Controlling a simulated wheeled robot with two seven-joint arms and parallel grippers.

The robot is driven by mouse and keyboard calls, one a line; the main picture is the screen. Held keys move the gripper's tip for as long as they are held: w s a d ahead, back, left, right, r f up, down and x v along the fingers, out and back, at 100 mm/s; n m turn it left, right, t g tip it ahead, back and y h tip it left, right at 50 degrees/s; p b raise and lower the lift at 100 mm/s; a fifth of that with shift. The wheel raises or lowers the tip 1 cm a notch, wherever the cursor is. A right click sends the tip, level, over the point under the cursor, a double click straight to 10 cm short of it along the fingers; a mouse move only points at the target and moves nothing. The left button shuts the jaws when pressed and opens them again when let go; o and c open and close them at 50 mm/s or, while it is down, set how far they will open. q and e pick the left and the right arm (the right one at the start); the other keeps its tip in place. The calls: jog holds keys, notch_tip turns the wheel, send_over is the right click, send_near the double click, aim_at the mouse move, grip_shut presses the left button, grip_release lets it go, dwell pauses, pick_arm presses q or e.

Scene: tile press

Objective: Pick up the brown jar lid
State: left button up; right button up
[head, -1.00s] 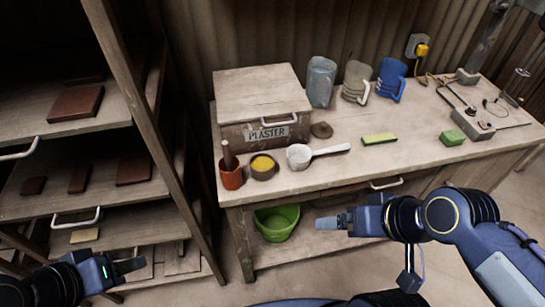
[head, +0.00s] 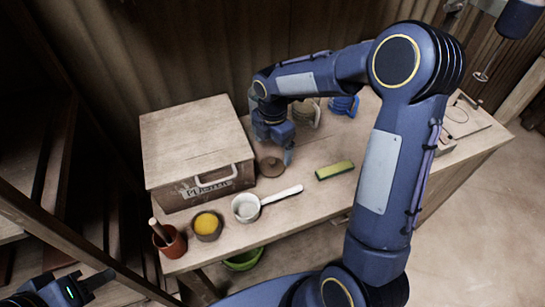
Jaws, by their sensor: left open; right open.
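The brown jar lid (head: 271,167) is a small round disc with a knob, lying flat on the workbench just right of the plaster box. My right gripper (head: 287,157) points down at the lid's right edge, its fingers open. From this angle I cannot tell whether a finger touches the lid. My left gripper (head: 98,281) is open and empty at the lower left, away from the bench.
The plaster box (head: 195,140) stands left of the lid. A white ladle (head: 247,208), a bowl of yellow powder (head: 207,225) and a red pot (head: 170,241) line the front edge. A green-yellow sponge (head: 334,170) lies to the right. Mugs stand behind my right arm.

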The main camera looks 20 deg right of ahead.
aim_at(272, 160)
notch_tip(272, 160, down, 7)
jog(key=shift+a+f+p, duration=0.15)
jog(key=shift+f+p, duration=0.05)
jog(key=shift+p, duration=0.45)
jog(key=shift+c, duration=0.2)
jog(key=shift+r, duration=0.1)
jog(key=c, duration=1.1)
